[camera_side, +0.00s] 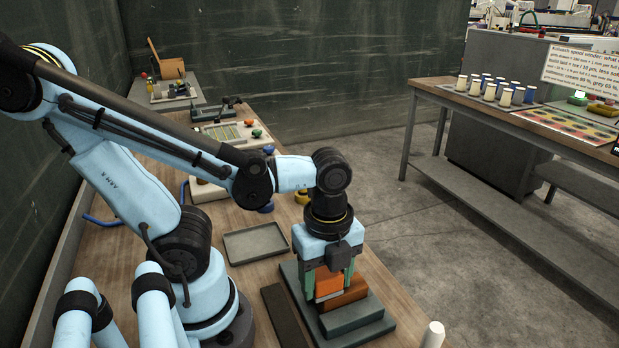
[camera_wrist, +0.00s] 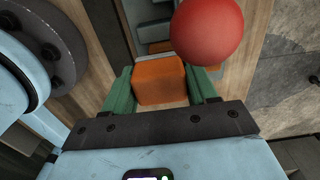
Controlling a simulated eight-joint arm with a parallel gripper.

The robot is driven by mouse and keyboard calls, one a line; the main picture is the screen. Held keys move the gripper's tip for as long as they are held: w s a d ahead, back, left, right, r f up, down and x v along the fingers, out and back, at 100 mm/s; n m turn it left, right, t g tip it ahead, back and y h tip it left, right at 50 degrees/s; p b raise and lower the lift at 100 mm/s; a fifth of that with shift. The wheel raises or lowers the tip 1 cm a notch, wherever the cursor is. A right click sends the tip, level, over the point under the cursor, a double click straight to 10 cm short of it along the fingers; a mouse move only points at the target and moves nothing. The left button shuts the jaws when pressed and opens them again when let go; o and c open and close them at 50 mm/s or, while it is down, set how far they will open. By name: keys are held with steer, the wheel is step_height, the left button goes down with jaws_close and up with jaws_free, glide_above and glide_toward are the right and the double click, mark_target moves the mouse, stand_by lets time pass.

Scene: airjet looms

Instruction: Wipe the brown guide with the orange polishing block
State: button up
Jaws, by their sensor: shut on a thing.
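My gripper (camera_side: 329,292) points down above a stepped grey-green stand (camera_side: 352,321) at the front of the bench. Its green fingers are shut on the orange polishing block (camera_side: 327,282). In the wrist view, the orange block (camera_wrist: 159,80) sits between the two fingers of my gripper (camera_wrist: 160,88).
A red ball (camera_wrist: 207,30) shows beyond the block in the wrist view. An empty grey tray (camera_side: 256,243) lies left of the stand, and a dark strip (camera_side: 285,315) beside it. A white cylinder (camera_side: 433,335) stands at the front right. The bench's right edge is close.

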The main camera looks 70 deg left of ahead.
mark_target(360, 279)
steer(key=shift+w, duration=2.5)
steer(key=shift+w+f, duration=0.15)
steer(key=shift+w, duration=0.6)
steer(key=shift+w+r, duration=0.15)
steer(key=shift+r, duration=0.25)
step_height(360, 279, up, 8)
steer(key=shift+f, duration=0.2)
steer(key=shift+f, duration=0.1)
